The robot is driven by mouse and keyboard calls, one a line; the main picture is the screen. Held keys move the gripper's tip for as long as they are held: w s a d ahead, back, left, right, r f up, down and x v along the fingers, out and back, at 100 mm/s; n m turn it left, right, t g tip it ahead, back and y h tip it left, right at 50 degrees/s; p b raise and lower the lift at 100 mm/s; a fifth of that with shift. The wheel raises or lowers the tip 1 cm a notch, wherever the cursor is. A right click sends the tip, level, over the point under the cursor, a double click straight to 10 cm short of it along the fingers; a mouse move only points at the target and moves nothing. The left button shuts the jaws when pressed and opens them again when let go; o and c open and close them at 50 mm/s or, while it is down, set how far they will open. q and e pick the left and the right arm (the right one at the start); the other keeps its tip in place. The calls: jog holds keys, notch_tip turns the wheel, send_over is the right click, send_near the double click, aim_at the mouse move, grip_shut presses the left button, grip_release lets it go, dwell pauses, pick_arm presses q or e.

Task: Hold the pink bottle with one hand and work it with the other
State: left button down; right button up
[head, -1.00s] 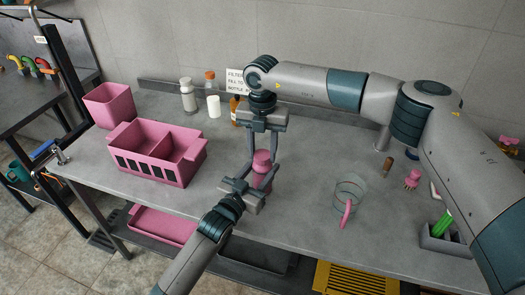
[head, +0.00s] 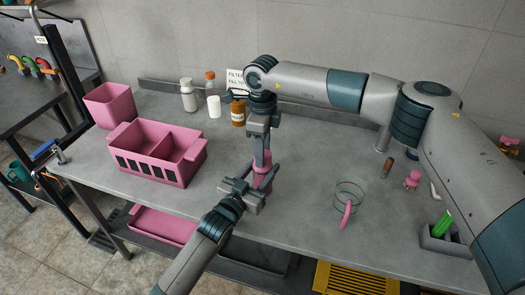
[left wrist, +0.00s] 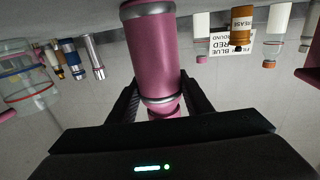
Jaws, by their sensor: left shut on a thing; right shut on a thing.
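The pink bottle (head: 262,180) stands upright near the middle of the counter, partly covered by both grippers. My left gripper (head: 255,187) is shut on its body from the front. My right gripper (head: 262,158) reaches down from above and is shut at the bottle's top, so the top is hidden. In the left wrist view, which is upside down, the pink bottle (left wrist: 152,50) shows metal rings and stands between the dark fingers of my left gripper (left wrist: 160,95). My right gripper does not show there.
A pink divided crate (head: 112,141) and a pink bin (head: 131,107) stand at left. White bottles (head: 188,95) and a brown bottle (head: 238,113) stand behind. A clear beaker (head: 362,190) with a pink hooked piece stands right. A grey holder (head: 430,240) is farther right.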

jog(key=n, duration=1.2)
jog(key=shift+n, duration=0.4)
jog(key=shift+r, duration=0.5)
jog(key=shift+r, duration=0.35)
jog(key=shift+r, duration=0.4)
jog(key=shift+r, duration=1.95)
pick_arm(q)
jog(key=c, duration=0.8)
grip_release()
jog(key=shift+c, duration=0.2)
